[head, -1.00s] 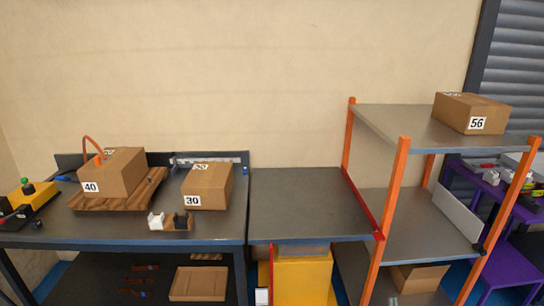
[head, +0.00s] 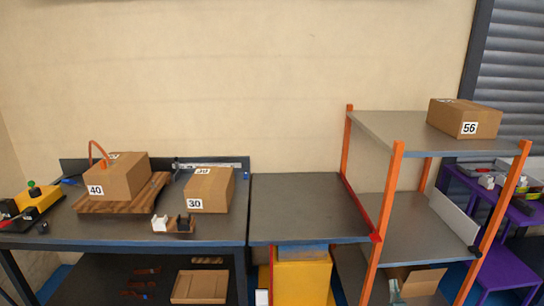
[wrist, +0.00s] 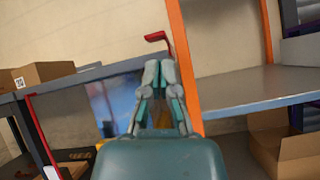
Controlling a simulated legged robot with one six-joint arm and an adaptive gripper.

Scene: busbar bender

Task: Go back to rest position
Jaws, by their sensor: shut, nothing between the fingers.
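My gripper (wrist: 160,75) shows in the wrist view with its grey and teal fingers together, shut and empty. Behind it are an orange shelf post (wrist: 184,65) and a red hooked bar (wrist: 160,38); I cannot tell how far away they are.
A dark bench (head: 105,234) holds box 40 (head: 115,178), box 30 (head: 209,191) and a yellow device (head: 38,203). A bare grey table (head: 308,208) adjoins an orange-posted shelf (head: 405,130) with box 56 (head: 464,119) on top. A purple stand (head: 508,265) is at right.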

